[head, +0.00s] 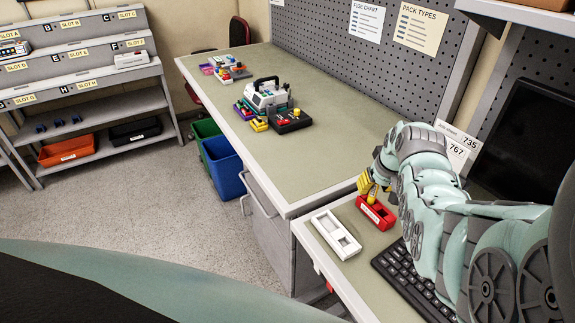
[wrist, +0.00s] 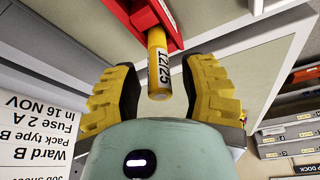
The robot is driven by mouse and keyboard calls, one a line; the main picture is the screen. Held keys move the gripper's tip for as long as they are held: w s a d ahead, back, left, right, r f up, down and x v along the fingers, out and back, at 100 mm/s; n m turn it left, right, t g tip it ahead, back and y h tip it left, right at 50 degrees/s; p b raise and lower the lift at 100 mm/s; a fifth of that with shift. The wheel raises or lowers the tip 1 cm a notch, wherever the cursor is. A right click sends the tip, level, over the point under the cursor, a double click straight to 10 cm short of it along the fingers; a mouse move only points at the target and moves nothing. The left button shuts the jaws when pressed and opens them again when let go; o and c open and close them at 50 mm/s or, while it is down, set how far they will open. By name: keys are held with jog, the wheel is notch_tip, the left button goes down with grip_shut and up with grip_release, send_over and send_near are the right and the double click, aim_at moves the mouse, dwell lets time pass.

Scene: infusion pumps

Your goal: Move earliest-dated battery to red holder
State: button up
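The red holder (head: 377,212) lies on the near desk in the head view, and its red edge shows at the top of the wrist view (wrist: 178,18). A yellow battery (wrist: 158,75) marked 12/25 stands out from the red holder, its inner end inside or against it; I cannot tell how well it is seated. My gripper (wrist: 158,92) is just above the holder, with its yellow fingers spread on either side of the battery and visible gaps between. In the head view my gripper (head: 370,187) partly hides the battery.
A white two-slot holder (head: 336,235) lies left of the red holder. A keyboard (head: 412,280) and dark monitor stand to the right. A pump (head: 268,97) with coloured packs sits on the far bench. The wrist view shows a job sheet (wrist: 38,125) reading Ward B, Fuse 2 A.

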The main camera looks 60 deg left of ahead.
jog(key=v, duration=1.2)
dwell(0.5)
jog(key=shift+s, duration=0.1)
